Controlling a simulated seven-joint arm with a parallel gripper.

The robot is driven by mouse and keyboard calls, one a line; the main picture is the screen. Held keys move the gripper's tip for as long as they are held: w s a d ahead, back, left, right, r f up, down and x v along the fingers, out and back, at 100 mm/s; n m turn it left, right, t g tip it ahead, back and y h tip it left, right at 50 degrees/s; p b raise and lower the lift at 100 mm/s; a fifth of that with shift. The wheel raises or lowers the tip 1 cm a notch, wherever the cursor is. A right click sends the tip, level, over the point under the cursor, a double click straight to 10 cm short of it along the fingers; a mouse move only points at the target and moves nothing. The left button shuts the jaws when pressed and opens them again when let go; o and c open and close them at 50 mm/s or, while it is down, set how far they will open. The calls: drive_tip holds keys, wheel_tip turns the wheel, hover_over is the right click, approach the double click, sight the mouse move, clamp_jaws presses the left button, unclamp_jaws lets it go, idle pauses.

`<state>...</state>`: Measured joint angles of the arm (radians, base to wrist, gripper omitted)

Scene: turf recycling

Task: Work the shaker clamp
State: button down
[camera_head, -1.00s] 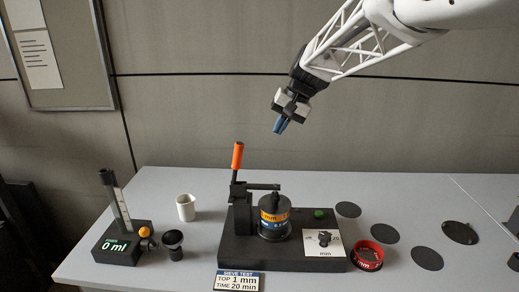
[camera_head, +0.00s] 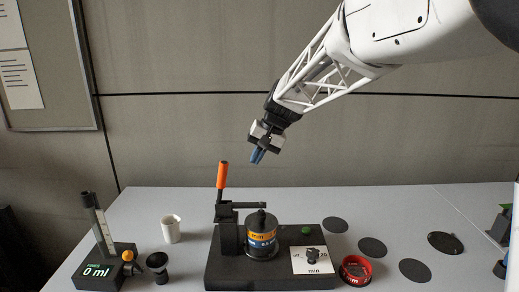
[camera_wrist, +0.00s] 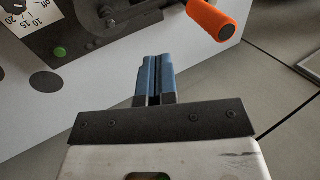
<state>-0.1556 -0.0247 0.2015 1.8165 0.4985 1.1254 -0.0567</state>
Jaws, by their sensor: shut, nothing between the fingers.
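The shaker clamp's lever stands upright with an orange handle (camera_head: 221,175) at the left of the black shaker base (camera_head: 228,272). Its black clamp arm (camera_head: 250,205) reaches right over the sieve stack (camera_head: 262,238), which has orange and blue labels. Whether the arm presses on the stack I cannot tell. My gripper (camera_head: 257,156) is shut and empty, in the air above and right of the orange handle, apart from it. In the wrist view the blue fingers (camera_wrist: 154,80) are together, and the orange handle (camera_wrist: 212,18) shows at the upper right.
A green button (camera_head: 306,231) and a dial panel (camera_head: 312,261) sit on the base's right side. A red-rimmed sieve (camera_head: 355,270) and several dark discs (camera_head: 372,247) lie to the right. A white cup (camera_head: 172,229), a black cup and a 0 ml measuring stand (camera_head: 105,262) are at left.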

sight(223, 185)
drive_tip(key=a+f, duration=0.4)
drive_tip(key=a, duration=0.2)
drive_tip(key=shift+a+f, duration=0.25)
drive_tip(key=shift+a, duration=0.1)
idle(0.5)
drive_tip(key=shift+a+r+h, duration=0.15)
drive_tip(key=shift+a+h, duration=0.05)
drive_tip(key=shift+h, duration=0.1)
